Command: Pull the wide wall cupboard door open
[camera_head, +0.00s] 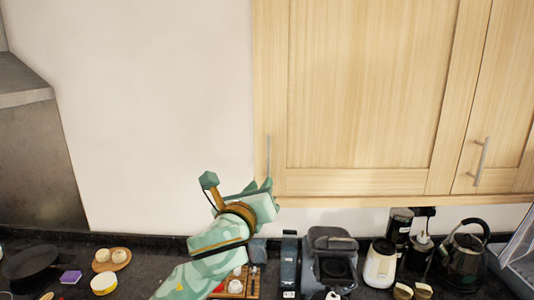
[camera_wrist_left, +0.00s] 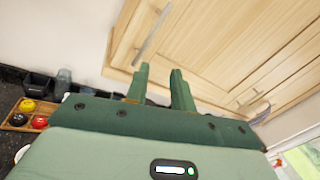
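The wide wall cupboard door (camera_head: 372,85) is pale wood, shut flush at the upper right of the head view. Its upright metal bar handle (camera_head: 269,156) is near the door's lower left corner; the handle (camera_wrist_left: 152,38) also shows tilted in the left wrist view. My left gripper (camera_head: 262,186) is just below the handle, reaching up from the bottom. In the left wrist view, its two green fingers (camera_wrist_left: 160,84) are apart with nothing between them, and the handle lies beyond their tips. My right gripper is not in view.
A narrower door with its own handle (camera_head: 481,161) adjoins on the right. Below, the dark counter holds a coffee machine (camera_head: 331,259), a white jar (camera_head: 380,263), a kettle (camera_head: 465,250) and a wooden tray (camera_head: 237,285). Bare wall (camera_head: 150,110) is left of the cupboard.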

